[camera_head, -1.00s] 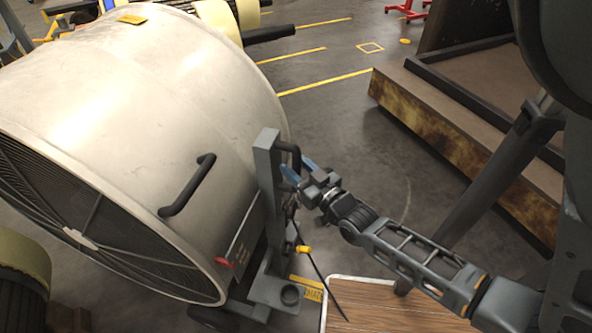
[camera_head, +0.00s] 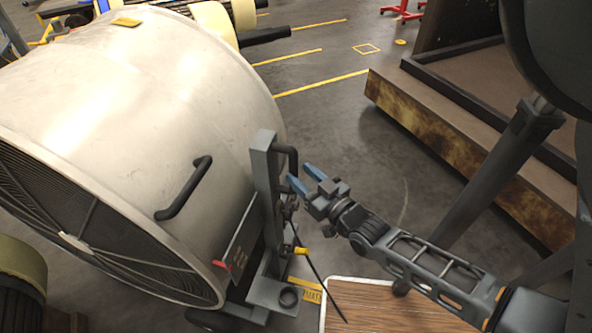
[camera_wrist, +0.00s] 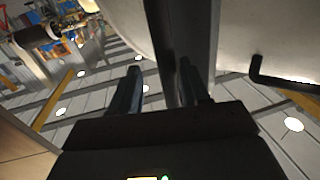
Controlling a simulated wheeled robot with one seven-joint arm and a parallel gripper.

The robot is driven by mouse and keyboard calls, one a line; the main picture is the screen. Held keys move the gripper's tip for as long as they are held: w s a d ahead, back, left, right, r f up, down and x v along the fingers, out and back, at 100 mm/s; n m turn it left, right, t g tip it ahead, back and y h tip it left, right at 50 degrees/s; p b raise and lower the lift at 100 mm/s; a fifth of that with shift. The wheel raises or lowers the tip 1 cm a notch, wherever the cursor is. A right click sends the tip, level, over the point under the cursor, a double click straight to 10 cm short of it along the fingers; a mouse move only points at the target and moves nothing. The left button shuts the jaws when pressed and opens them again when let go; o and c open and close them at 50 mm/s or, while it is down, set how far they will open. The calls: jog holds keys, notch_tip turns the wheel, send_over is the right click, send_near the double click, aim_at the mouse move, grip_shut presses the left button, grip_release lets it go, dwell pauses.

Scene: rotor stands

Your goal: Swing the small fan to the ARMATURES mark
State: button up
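The fan (camera_head: 130,100) is a big pale drum with a dark grille, filling the left of the head view. A grey upright post (camera_head: 265,185) stands at its right side and bears a dark bar handle (camera_head: 290,160). My gripper (camera_head: 303,178) has blue fingers, open and empty, just right of the post and handle. In the wrist view the open fingers (camera_wrist: 158,85) point toward the post (camera_wrist: 197,35), with the dark handle (camera_wrist: 164,45) between and beyond them. A yellow floor label (camera_head: 312,292) lies by the fan's base, partly hidden; I cannot read ARMATURES on it.
A second black handle (camera_head: 185,188) sits on the drum. A wood-topped platform (camera_head: 385,308) is below my arm. A low brown-sided platform (camera_head: 430,125) stands at the right. Open grey floor (camera_head: 345,130) with yellow lines lies between it and the fan.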

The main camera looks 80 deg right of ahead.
jog(key=v, duration=0.4)
jog(key=shift+s+a, duration=0.15)
dwell(0.4)
jog(key=a+r+n+y+p, duration=0.1)
jog(key=a+r+n+y, duration=0.3)
jog(key=a, duration=0.8)
jog(key=s+a+r+n+t+y+p, duration=0.1)
jog(key=a+r+n+y, duration=0.3)
jog(key=a+r+y, duration=0.4)
jog(key=a+r, duration=0.5)
jog(key=shift+s, duration=0.25)
jog(key=shift+a, duration=0.1)
dwell(0.4)
